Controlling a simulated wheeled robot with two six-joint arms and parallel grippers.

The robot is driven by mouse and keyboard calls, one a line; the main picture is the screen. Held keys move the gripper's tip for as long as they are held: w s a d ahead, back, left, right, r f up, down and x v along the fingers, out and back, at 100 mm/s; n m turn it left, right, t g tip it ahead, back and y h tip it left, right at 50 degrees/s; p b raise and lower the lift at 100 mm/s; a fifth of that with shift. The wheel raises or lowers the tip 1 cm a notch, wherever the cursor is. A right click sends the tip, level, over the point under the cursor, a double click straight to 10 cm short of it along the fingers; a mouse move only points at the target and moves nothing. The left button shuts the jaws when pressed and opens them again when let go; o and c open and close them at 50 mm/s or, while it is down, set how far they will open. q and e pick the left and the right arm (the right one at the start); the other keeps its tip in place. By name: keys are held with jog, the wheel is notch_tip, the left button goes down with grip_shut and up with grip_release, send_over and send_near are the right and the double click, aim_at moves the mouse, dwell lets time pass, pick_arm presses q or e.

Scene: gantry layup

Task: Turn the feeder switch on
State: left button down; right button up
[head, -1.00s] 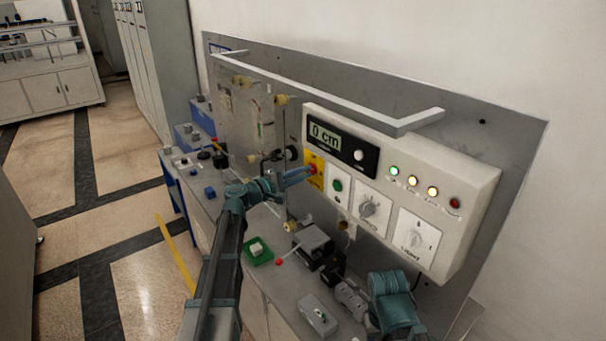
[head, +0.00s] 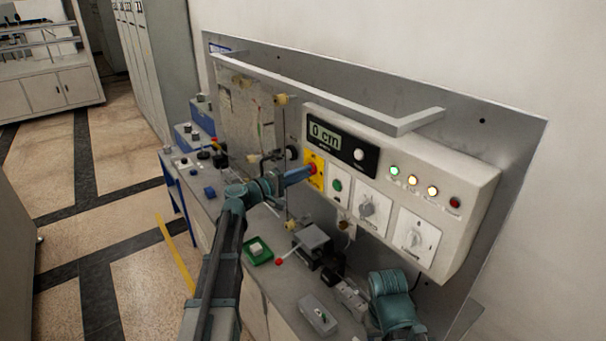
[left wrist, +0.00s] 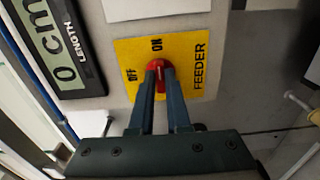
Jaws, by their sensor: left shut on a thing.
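The feeder switch is a red knob (left wrist: 160,75) on a yellow plate (left wrist: 195,50) marked FEEDER, OFF and ON. In the left wrist view, OFF is left of the knob and ON is above it. My left gripper (left wrist: 160,78) is shut on the knob, one finger on each side. The knob's ridge runs roughly up the picture between the fingers; they hide part of it. In the head view my left gripper (head: 308,172) reaches the yellow plate (head: 318,162) from the left. Part of my right arm shows at lower right; its gripper is not visible.
The white control panel (head: 470,178) has a display reading 0 cm (head: 325,135), a green button (head: 337,185), two grey rotary switches (head: 368,206) and several lamps. A grey rail (head: 330,95) runs above it. Small devices stand on the bench below.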

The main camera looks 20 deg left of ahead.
pick_arm(q)
jog(key=c, duration=0.9)
grip_release()
jog(key=v, duration=1.4)
jog(key=shift+d+f, duration=0.1)
jog(key=shift+d, duration=0.05)
jog(key=s+d+f+m+g+b, duration=0.1)
jog(key=s+d+f+m+g, duration=0.15)
jog(key=d+f, duration=0.4)
jog(key=s+d+f+m+g+y+b, duration=0.1)
jog(key=s+d+f+m+g, duration=0.15)
jog(key=d+f+g, duration=0.4)
jog(key=s+d+f+m+g+b, duration=0.15)
jog(key=s+d+f, duration=0.25)
jog(key=d, duration=0.5)
jog(key=s+d+f+m+g+y+b, duration=0.1)
jog(key=s+f+m+y, duration=0.1)
jog(key=s+f+y, duration=0.1)
jog(key=s+d+f+m+g+y+b, duration=0.1)
jog(key=s+f+m+y, duration=0.2)
jog(key=s, duration=0.4)
jog(key=s+d+f+m+g+y+b, duration=0.1)
jog(key=s+f+m+g+y, duration=0.1)
jog(key=s+f+y, duration=0.3)
jog(key=shift+s+d+f+m, duration=0.1)
jog(key=shift+s+f+m, duration=0.15)
jog(key=shift+s+f, duration=0.1)
